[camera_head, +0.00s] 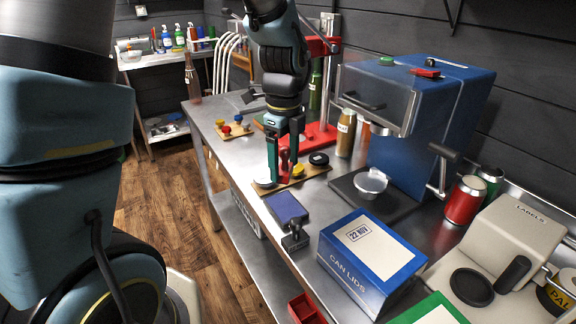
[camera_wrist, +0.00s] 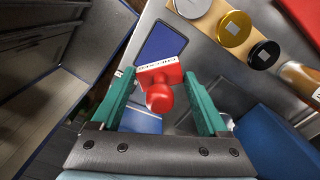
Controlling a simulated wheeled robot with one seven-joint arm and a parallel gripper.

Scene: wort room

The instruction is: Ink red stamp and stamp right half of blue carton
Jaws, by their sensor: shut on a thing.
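My gripper (camera_head: 284,172) is shut on the red stamp (camera_head: 284,160), over the near left part of a wooden board. In the wrist view, the stamp's red knob (camera_wrist: 159,98) sits between my green fingers; a white lettered strip shows on its body. The blue ink pad (camera_head: 287,207) lies open on the bench, nearer than the stamp; it also shows in the wrist view (camera_wrist: 163,43). The blue carton (camera_head: 345,273), marked CAN LIDS, stands nearer and right. Its white top has a 22 NOV mark on the left half; the right half looks blank. The stamp's inking face is hidden.
The wooden board (camera_head: 313,172) holds gold and black round tins. A label dispenser (camera_head: 505,240), red can (camera_head: 465,200) and green box (camera_head: 430,311) crowd the near right. Floor lies left.

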